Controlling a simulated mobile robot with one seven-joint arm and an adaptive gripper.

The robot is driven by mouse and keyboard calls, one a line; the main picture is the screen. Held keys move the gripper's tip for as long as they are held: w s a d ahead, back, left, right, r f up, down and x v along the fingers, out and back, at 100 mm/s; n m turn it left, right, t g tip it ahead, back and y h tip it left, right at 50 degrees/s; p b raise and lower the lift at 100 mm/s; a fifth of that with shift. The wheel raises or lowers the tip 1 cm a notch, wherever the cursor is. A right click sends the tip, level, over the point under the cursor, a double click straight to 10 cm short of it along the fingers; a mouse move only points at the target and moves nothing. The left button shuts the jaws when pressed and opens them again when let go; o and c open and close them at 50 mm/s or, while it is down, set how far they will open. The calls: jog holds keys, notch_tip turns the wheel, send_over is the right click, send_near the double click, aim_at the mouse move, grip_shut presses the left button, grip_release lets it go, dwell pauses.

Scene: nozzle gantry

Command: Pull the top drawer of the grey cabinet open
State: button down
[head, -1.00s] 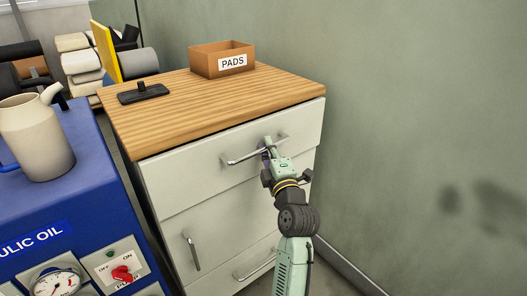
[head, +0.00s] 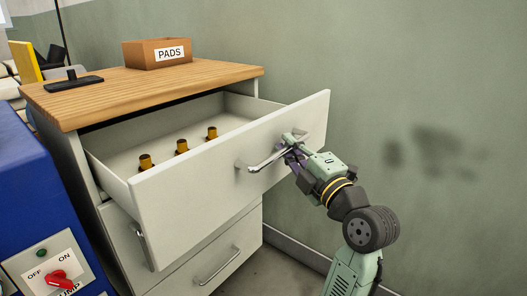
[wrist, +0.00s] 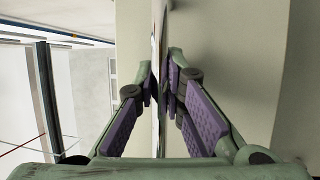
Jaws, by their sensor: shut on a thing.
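The grey cabinet (head: 90,165) stands against the wall under a wooden top. Its top drawer (head: 215,170) is pulled well out, and its inside shows. A bar handle (head: 262,165) runs across the drawer front. My gripper (head: 290,143) is at the right part of this handle and shut on it. In the wrist view my gripper (wrist: 162,85) has its purple pads on both sides of the thin handle, with the pale drawer front beyond. The fingertips are partly hidden in the head view.
Several brass nozzles (head: 181,146) stand in the drawer. A PADS box (head: 157,54) and a dark flat thing (head: 73,82) are on the wooden top. The blue machine (head: 25,190) with a red switch stands close at left. The lower drawer (head: 215,255) is shut. Floor at right is clear.

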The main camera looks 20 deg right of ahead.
jog(key=s+d+b, duration=0.2)
jog(key=s+d, duration=0.2)
jog(key=s, duration=0.1)
jog(key=shift+s, duration=0.4)
jog(key=shift+d, duration=0.1)
jog(key=c, duration=1.9)
grip_release()
jog(key=v, duration=1.2)
